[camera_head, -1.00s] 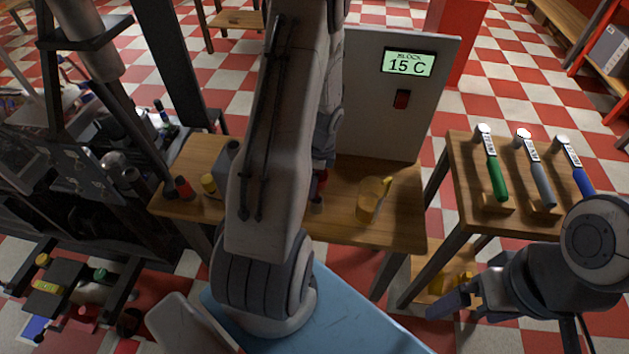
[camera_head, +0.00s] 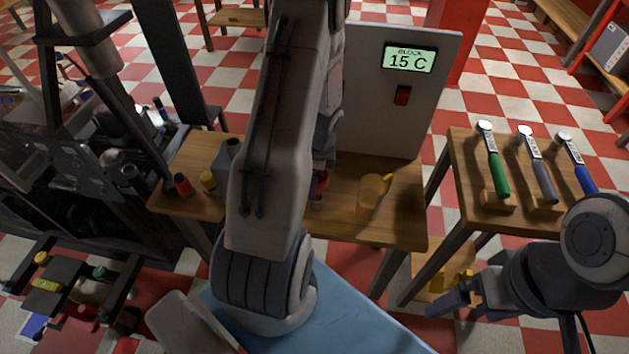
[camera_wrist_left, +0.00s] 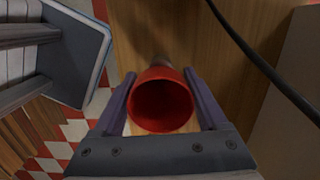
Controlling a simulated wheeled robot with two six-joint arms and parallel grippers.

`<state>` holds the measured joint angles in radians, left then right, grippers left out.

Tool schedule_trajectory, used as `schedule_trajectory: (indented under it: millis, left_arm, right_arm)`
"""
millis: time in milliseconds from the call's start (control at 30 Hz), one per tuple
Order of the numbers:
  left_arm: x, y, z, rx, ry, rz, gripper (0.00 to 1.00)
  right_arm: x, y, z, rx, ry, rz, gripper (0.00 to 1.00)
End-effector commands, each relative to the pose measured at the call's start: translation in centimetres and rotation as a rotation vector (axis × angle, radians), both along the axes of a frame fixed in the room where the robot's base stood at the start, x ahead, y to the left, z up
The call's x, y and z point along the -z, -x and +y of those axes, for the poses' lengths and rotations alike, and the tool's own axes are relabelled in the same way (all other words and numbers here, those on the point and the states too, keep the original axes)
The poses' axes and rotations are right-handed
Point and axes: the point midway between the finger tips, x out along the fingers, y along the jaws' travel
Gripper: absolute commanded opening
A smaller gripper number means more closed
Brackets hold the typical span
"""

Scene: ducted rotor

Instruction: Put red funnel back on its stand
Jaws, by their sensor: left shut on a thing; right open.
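The red funnel (camera_wrist_left: 162,103) is between the two fingers of my left gripper (camera_wrist_left: 165,100) in the left wrist view, its wide round mouth facing the camera. The gripper is shut on it. In the head view a red part of the funnel (camera_head: 321,184) shows beside my left arm, over the wooden table. My left arm hides most of that gripper there. I cannot make out the stand clearly; a dark blurred shape lies beyond the funnel in the wrist view. My right gripper (camera_head: 455,300) is open and empty at the lower right, away from the funnel.
A grey panel (camera_head: 375,115) reading 15 C stands behind. Several handled tools (camera_head: 498,170) rest on the right table.

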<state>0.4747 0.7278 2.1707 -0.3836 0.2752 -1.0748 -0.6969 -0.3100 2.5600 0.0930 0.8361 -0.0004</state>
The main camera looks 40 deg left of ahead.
Motion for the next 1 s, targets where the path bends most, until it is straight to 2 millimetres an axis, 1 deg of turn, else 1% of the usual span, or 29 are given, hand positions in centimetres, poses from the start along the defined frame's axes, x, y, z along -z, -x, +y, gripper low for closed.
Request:
schedule_trajectory:
  millis: [33, 1000]
  left_arm:
    - [0.4, 0.0, 0.0, 0.0, 0.0, 0.0, 0.12]
    - [4.3, 0.0, 0.0, 0.0, 0.0, 0.0, 0.12]
  right_arm:
    - [0.3, 0.0, 0.0, 0.0, 0.0, 0.0, 1.0]
    - [3.4, 0.0, 0.0, 0.0, 0.0, 0.0, 1.0]
